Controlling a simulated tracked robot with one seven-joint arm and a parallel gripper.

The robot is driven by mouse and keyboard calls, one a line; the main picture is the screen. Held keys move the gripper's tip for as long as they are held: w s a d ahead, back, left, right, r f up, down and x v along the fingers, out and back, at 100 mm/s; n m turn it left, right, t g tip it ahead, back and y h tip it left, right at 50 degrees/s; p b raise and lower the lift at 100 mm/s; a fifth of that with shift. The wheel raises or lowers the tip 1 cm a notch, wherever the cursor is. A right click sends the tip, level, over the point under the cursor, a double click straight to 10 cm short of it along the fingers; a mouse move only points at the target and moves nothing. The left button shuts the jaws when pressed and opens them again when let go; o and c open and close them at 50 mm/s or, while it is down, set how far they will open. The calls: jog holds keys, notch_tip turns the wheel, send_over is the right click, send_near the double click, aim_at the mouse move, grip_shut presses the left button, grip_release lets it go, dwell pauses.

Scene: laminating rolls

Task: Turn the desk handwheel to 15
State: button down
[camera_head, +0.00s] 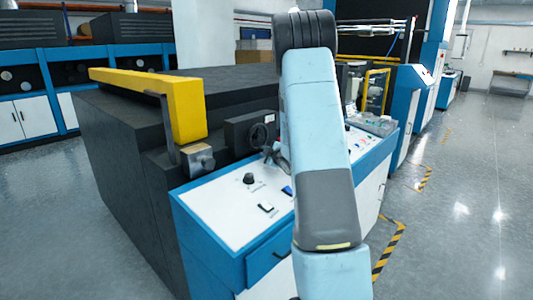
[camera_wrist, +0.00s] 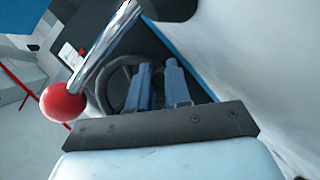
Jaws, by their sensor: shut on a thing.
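A dark handwheel (camera_wrist: 101,92) shows in the wrist view, behind and left of the fingers of my gripper (camera_wrist: 161,75). The fingers are close together and shut on the handwheel's rim, though the contact itself is partly hidden by them. In the head view a round black wheel (camera_head: 257,135) stands on a dark box at the back edge of the control desk (camera_head: 220,207). My arm covers the area just right of it and hides most of my gripper there. I cannot read any scale or number on the wheel.
A chrome lever (camera_wrist: 103,50) with a red ball knob (camera_wrist: 62,102) crosses close beside the fingers in the wrist view. A yellow guard bar (camera_head: 150,92) and a metal block (camera_head: 197,157) stand left of the wheel. The floor to the right is clear.

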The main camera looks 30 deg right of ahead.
jog(key=shift+f, duration=0.1)
jog(key=c, duration=1.1)
grip_release()
jog(key=v, duration=1.3)
jog(key=shift+s+d, duration=0.1)
jog(key=shift+s, duration=0.3)
jog(key=s+a+r+m+g+h, duration=0.3)
jog(key=s+a+r+m+g, duration=0.2)
jog(key=s+a+r+m, duration=0.55)
jog(key=s+a+r+g+y, duration=0.1)
jog(key=s+a, duration=0.3)
jog(key=s, duration=0.3)
jog(key=s+a+r+m+g+y, duration=0.1)
jog(key=s+a+g, duration=0.1)
jog(key=s+a, duration=0.2)
jog(key=s+a+r+g, duration=0.2)
jog(key=s+a, duration=0.3)
jog(key=s, duration=0.4)
jog(key=shift+s+a+m+y, duration=0.1)
jog(key=shift+s+m+y, duration=0.2)
jog(key=shift+y, duration=0.1)
